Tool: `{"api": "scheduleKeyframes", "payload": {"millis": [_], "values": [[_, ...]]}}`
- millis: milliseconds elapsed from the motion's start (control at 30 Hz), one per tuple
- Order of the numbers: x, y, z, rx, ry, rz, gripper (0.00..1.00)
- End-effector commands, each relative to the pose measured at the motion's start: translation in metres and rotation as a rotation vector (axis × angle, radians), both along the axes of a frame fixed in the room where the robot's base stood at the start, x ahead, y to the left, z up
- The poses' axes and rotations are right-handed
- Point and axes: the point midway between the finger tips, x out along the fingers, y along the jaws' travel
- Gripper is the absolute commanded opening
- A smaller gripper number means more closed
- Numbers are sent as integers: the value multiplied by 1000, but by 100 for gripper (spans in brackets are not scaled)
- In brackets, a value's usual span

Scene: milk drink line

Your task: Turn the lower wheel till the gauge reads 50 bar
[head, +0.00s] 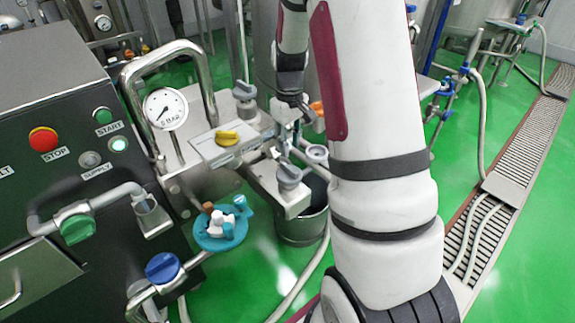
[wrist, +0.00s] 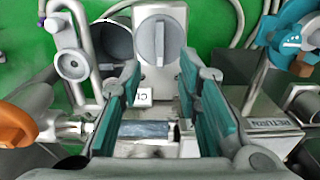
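The lower grey wheel (head: 289,176) sits on a metal block in the head view. In the wrist view this wheel (wrist: 159,45) lies beyond my fingertips, with a ridge across its face. My gripper (wrist: 160,92) is open, its two teal-padded fingers apart with no wheel between them. In the head view my arm partly hides it. Another grey wheel (head: 244,91) is higher up. The round gauge (head: 165,108) is marked BAR; its needle points to the lower left, and its numbers are too small to read.
A yellow handle (head: 228,137) sits on the metal block near the gauge. A teal tray (head: 216,241) with small items lies in front. A metal bucket (head: 302,228) stands below the lower wheel. A bent pipe (head: 205,75) arches around the gauge.

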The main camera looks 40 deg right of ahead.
Motion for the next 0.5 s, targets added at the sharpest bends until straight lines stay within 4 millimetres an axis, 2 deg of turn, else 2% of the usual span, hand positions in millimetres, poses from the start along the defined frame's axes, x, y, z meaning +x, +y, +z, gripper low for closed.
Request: {"api": "scheduleKeyframes", "payload": {"millis": [33,200,400,500], "values": [[0,0,-13,2,4,0,31],[0,0,-44,1,3,0,31],[0,1,-71,1,2,1,31],[0,0,-78,0,0,1,31]]}}
